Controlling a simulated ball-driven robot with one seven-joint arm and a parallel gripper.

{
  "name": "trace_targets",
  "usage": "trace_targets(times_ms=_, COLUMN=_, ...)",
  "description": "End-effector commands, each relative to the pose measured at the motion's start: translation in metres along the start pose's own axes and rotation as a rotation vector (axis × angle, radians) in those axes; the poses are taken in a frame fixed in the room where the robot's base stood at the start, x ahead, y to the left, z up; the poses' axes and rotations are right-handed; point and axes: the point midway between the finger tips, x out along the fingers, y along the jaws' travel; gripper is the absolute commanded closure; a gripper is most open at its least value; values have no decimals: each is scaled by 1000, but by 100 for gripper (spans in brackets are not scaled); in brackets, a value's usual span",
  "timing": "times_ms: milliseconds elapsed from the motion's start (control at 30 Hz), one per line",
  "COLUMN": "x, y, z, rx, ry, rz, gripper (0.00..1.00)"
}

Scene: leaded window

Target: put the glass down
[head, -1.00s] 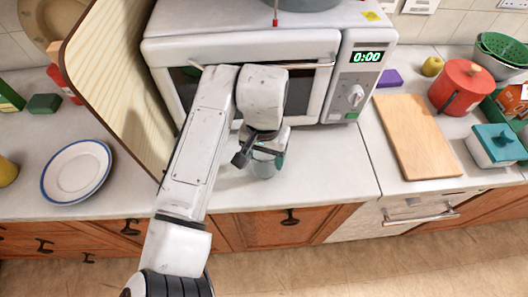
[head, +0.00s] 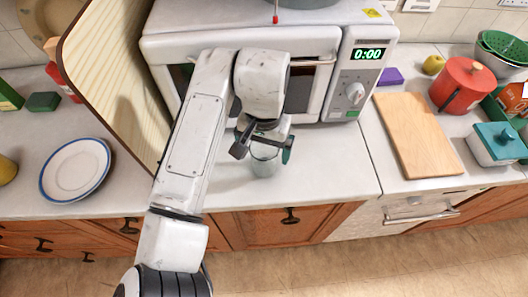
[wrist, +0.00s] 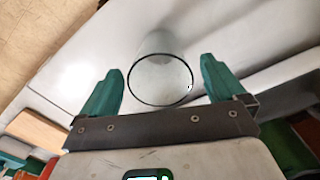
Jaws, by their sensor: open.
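The clear glass (head: 264,160) stands upright on the white counter, in front of the microwave, in the head view. In the wrist view the glass (wrist: 160,75) shows its dark round rim, between and a little beyond the green fingertips. My gripper (head: 264,146) is above the glass, partly hiding its top. In the wrist view my gripper (wrist: 160,88) is open, with a gap between each finger and the glass.
The microwave (head: 240,65) stands close behind the glass. A wooden panel (head: 118,80) leans upright to the left. A plate (head: 75,170) lies further left, and a cutting board (head: 415,137) lies to the right. Counter right of the glass is clear.

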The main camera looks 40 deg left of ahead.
Motion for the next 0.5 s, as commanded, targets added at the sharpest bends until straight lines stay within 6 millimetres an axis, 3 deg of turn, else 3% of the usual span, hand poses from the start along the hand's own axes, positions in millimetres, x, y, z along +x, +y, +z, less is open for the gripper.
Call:
trace_targets(times_ms=300, x=-64, y=0, z=-1, rx=2, ry=3, rz=-1, gripper=3)
trace_targets(times_ms=500, x=-91, y=0, z=0, rx=1, ry=1, rz=-2, gripper=3)
